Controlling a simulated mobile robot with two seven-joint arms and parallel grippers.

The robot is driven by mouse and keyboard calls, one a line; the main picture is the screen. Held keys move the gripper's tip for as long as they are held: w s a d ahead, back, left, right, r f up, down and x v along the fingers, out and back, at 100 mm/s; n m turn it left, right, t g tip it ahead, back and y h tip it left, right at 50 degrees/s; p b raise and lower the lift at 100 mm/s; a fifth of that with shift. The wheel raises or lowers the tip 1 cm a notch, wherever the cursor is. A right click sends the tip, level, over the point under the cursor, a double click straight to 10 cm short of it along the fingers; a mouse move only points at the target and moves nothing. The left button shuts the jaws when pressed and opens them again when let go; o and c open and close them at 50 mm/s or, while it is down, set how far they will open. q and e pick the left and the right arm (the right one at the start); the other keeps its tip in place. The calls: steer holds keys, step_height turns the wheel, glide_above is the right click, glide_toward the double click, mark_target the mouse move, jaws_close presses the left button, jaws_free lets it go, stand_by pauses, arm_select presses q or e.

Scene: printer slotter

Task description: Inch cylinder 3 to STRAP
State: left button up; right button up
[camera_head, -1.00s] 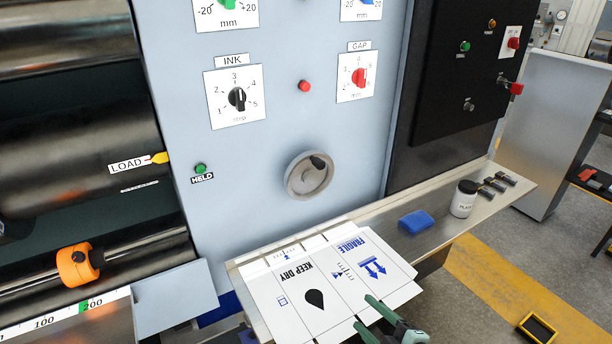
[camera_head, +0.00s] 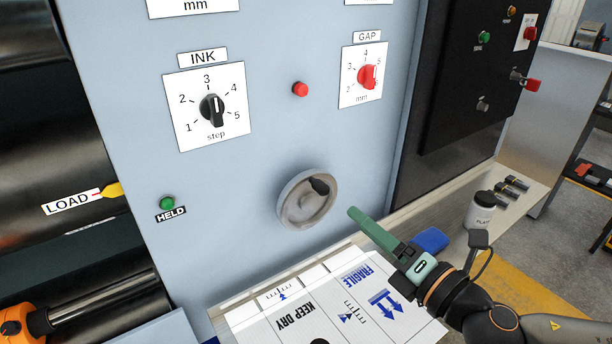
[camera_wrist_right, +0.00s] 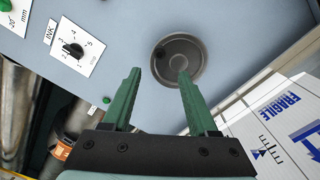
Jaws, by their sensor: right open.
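A dark cylinder (camera_head: 50,145) shows at the left, with a yellow pointer (camera_head: 112,191) beside a LOAD label (camera_head: 68,203). No STRAP label is visible. A grey handwheel (camera_head: 305,198) with a dark knob is on the light blue panel; it also shows in the right wrist view (camera_wrist_right: 178,62). A green lamp (camera_head: 168,203) marked HELD is lit-looking or plain green; I cannot tell which. My right gripper (camera_head: 362,224) is open and empty, to the lower right of the handwheel and apart from it. My left gripper is out of view.
The panel carries an INK dial (camera_head: 212,110), a red button (camera_head: 300,89) and a GAP dial (camera_head: 368,76). Below, a shelf holds a printed sheet (camera_head: 330,315), a blue object (camera_head: 431,240) and a white jar (camera_head: 480,212). An orange collar (camera_head: 15,325) sits on a shaft at lower left.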

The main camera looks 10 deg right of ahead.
mark_target(327, 192)
steer(key=b+x, duration=0.1)
steer(key=x, duration=0.2)
steer(key=b+x, duration=0.1)
steer(key=x, duration=0.2)
steer(key=shift+r, duration=0.25)
steer(key=x, duration=0.5)
steer(key=shift+w+f+p, duration=0.1)
steer(key=shift+f+p, duration=0.05)
steer(key=shift+p, duration=0.25)
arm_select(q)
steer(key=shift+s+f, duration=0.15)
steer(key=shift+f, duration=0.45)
arm_select(e)
steer(key=shift+w+a+f, duration=0.1)
steer(key=shift+w+a, duration=0.1)
steer(key=shift+w, duration=0.4)
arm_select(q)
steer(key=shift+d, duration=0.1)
arm_select(e)
jaws_close()
